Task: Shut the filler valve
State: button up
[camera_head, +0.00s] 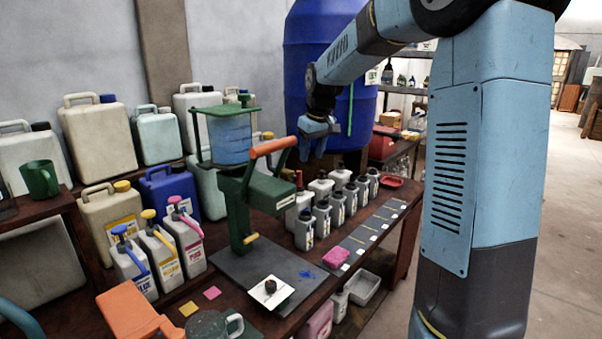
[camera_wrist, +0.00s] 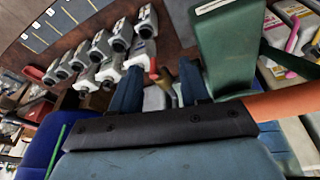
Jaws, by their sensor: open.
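The filler is a green machine (camera_head: 262,190) with a tank of blue liquid (camera_head: 229,138) on top. An orange lever (camera_head: 273,147) slopes up to the right, and a yellow spout (camera_head: 250,238) sits low at the front. A small red and brass part (camera_head: 299,179), which may be the valve handle, stands at its right side. My gripper (camera_head: 313,151) is open and empty above that part, pointing down. In the wrist view, the red and brass part (camera_wrist: 154,70) shows between my fingers, apart from both. The green body (camera_wrist: 228,45) and orange lever (camera_wrist: 285,104) are close on the right.
Several grey bottles (camera_head: 322,215) with black caps stand close right of the filler. Pump jugs (camera_head: 158,255) and large canisters (camera_head: 96,135) crowd the left. A blue drum (camera_head: 325,60) stands behind. A white card (camera_head: 270,292) with a dark lump lies in front.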

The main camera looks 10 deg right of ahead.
jog(key=w+d+f, duration=0.1)
jog(key=w+f, duration=0.1)
jog(key=w, duration=0.2)
jog(key=y, duration=0.1)
send_near(299, 176)
jog(key=shift+n+t, duration=0.4)
jog(key=x, duration=0.9)
jog(key=shift+w, duration=0.4)
jog(key=shift+c, duration=0.3)
jog(key=c, duration=0.8)
jog(key=shift+d, duration=0.55)
grip_shut()
jog(key=shift+a, duration=0.2)
